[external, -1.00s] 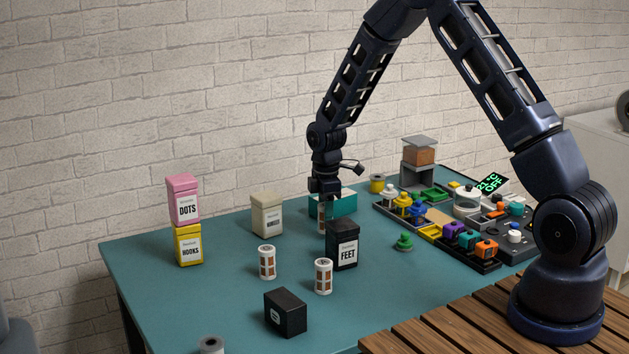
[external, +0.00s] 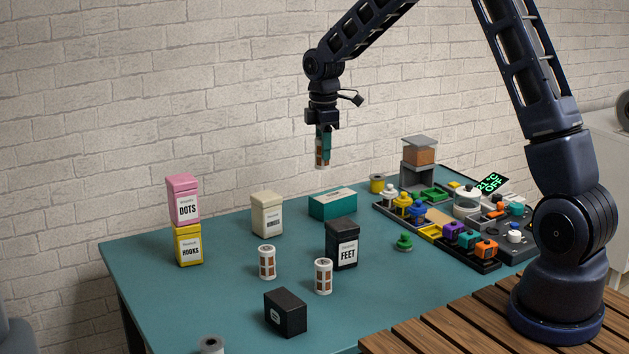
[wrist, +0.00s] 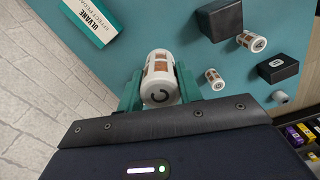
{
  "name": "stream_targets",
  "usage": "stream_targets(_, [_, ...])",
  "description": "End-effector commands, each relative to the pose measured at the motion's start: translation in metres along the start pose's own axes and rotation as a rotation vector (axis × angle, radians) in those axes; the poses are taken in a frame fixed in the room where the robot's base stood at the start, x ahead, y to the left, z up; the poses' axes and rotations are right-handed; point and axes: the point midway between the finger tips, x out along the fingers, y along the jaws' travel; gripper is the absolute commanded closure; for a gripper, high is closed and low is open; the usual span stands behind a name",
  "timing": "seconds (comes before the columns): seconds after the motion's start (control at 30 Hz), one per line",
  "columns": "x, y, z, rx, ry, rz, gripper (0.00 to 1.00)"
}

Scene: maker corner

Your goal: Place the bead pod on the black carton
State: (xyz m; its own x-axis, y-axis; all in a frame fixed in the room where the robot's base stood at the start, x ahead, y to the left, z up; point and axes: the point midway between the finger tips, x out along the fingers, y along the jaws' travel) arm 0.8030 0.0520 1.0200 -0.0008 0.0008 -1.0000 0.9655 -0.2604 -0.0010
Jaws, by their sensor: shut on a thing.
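My gripper (external: 323,146) is shut on a white bead pod with brown windows (external: 321,160), held upright high above the back of the table. In the wrist view, the pod (wrist: 160,75) sits between the two teal fingers, with a dark mark on its near end. The black carton (external: 287,312) lies low on the front of the table, apart from my gripper, with a small white label on one side. It also shows in the wrist view (wrist: 279,68) at the right. Its top looks bare.
A teal box (external: 333,204), a cream canister (external: 267,214) and stacked pink and yellow canisters (external: 183,199) stand behind. A cluttered organiser (external: 450,232) fills the right.

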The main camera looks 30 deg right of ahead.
Motion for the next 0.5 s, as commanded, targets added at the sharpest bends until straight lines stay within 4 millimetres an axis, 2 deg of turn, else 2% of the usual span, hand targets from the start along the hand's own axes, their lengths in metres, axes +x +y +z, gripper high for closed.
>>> stream_targets(0.17, [-0.014,-0.044,-0.044,-0.009,0.004,-0.001,0.88])
stream_targets(0.3, [-0.025,-0.091,-0.082,-0.008,0.006,-0.002,0.88])
stream_targets(0.5, [-0.041,-0.166,-0.127,-0.009,0.007,-0.003,0.88])
